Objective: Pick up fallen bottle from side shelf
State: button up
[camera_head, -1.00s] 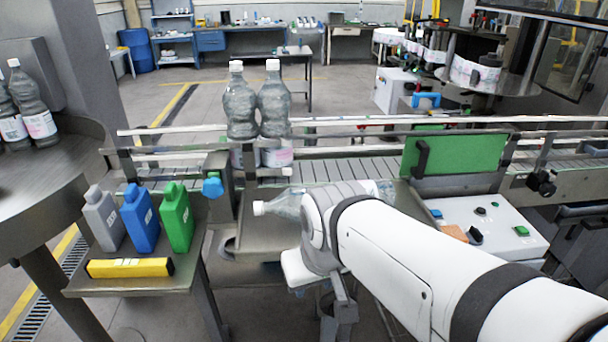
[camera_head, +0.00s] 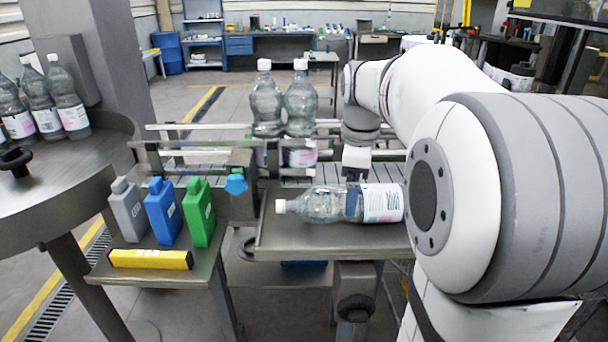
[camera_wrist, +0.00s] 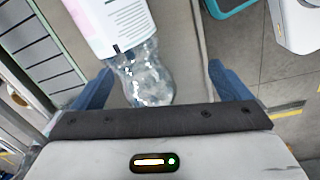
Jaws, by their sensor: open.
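The fallen bottle (camera_head: 330,204) is clear plastic with a white cap and a pale printed label. It lies on its side on the side shelf (camera_head: 290,240), cap to the left in the head view. My gripper (camera_head: 354,200) is over the bottle's middle, pointing down. In the wrist view the bottle (camera_wrist: 145,75) lies between the two blue fingers of my gripper (camera_wrist: 160,85), which are spread wide with gaps on both sides. The cap is hidden there behind the gripper body.
Two upright bottles (camera_head: 284,105) stand on the conveyor just behind the shelf. Grey, blue (camera_head: 162,210) and green (camera_head: 199,212) jugs and a yellow level (camera_head: 151,259) sit on a small table to the left. More bottles (camera_head: 68,100) stand on a round table at far left.

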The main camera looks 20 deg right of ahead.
aim_at(360, 199)
jog(key=w+d+n, duration=0.2)
jog(key=w+d, duration=0.1)
jog(key=shift+w+d+n+g, duration=0.1)
jog(key=shift+d+n+g, duration=0.2)
jog(key=shift+n, duration=0.1)
jog(key=shift+w+f, duration=0.1)
jog(key=shift+f, duration=0.05)
jog(key=shift+w+d+f+p, duration=0.15)
jog(key=shift+f+p, duration=0.1)
jog(key=shift+f, duration=1.55)
jog(key=shift+w+d+f+p, duration=0.1)
jog(key=shift+f+p, duration=0.15)
jog(key=shift+f, duration=1.55)
jog(key=c, duration=1.9)
jog(key=shift+w+r, duration=0.1)
jog(key=shift+c, duration=0.3)
